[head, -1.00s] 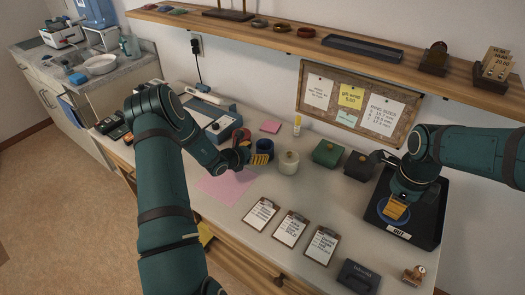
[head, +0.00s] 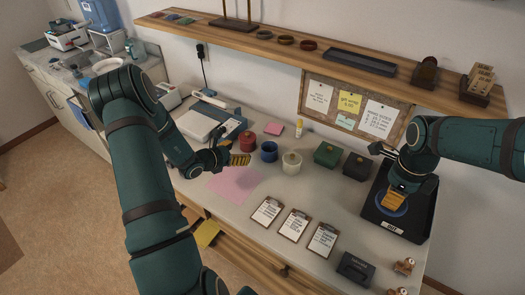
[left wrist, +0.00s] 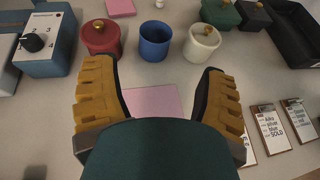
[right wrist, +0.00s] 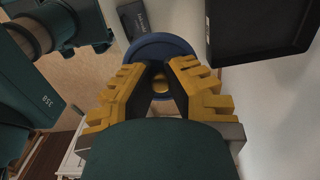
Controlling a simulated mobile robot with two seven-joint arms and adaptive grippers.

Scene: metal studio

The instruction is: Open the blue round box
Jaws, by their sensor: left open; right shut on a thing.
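The blue round box (head: 268,152) stands upright on the table with its top open; the left wrist view shows its empty-looking inside (left wrist: 155,42). My left gripper (head: 240,160) is open and empty, in front of the boxes and apart from the blue one; its spread fingers show in the left wrist view (left wrist: 158,95). My right gripper (head: 395,201) is shut on the blue lid (right wrist: 158,48) by its gold knob. In the head view the blue lid (head: 379,207) overlaps the black tray; its height above the tray is hard to tell.
A red round box (head: 247,141) and a cream round box (head: 291,163) flank the blue one. Green (head: 327,154) and dark (head: 357,167) boxes stand to the right, then the black tray (head: 418,228). Clipboards (head: 295,224) lie in front. A pink sheet (head: 232,186) lies flat.

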